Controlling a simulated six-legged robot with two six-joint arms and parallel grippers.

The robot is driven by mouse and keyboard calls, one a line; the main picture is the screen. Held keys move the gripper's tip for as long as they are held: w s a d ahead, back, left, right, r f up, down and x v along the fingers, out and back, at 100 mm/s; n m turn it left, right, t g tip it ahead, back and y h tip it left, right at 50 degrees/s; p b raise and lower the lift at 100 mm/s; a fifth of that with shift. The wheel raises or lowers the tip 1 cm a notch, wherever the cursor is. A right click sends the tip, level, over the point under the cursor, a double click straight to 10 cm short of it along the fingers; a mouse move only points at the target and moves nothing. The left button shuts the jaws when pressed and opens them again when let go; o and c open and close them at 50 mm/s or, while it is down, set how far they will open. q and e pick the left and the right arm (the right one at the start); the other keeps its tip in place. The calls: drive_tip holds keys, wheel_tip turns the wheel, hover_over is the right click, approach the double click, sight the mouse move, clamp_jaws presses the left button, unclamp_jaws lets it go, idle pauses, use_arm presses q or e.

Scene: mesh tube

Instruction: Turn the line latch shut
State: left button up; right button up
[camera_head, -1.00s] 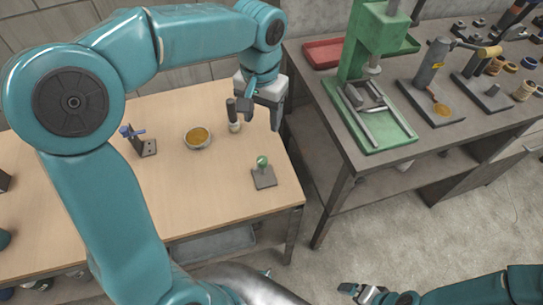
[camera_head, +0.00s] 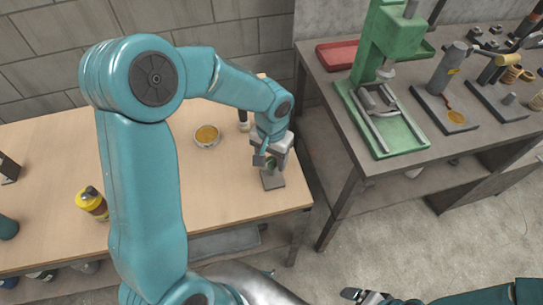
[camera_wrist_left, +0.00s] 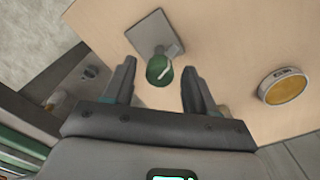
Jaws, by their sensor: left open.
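A green knob with a white mark stands on a small grey base plate (camera_head: 272,181) near the right edge of the wooden table; I take it for the line latch. In the left wrist view the green knob (camera_wrist_left: 159,70) lies ahead of and between the two fingertips, with the plate (camera_wrist_left: 153,35) behind it. My left gripper (camera_head: 265,160) is open above the knob and hides most of it in the head view; no grip on it shows. My right gripper (camera_head: 363,294) is at the bottom edge, away from the table, its jaws unclear.
A round dish with a yellow-brown top (camera_head: 207,135) and a dark upright piece (camera_head: 243,120) stand behind the plate. A grey bench with a green press (camera_head: 385,120) is at right, across a gap.

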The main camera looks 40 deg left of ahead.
sight(272, 160)
use_arm(q)
clamp_jaws()
drive_tip(key=c, duration=1.1)
unclamp_jaws()
drive_tip(key=shift+m, duration=2.3)
drive_tip(key=shift+o, duration=0.2)
drive_tip(key=o, duration=1.1)
drive_tip(key=shift+c, duration=0.2)
wheel_tip(272, 160, up, 16)
drive_tip(key=shift+r, duration=0.2)
drive_tip(key=shift+d, duration=0.1)
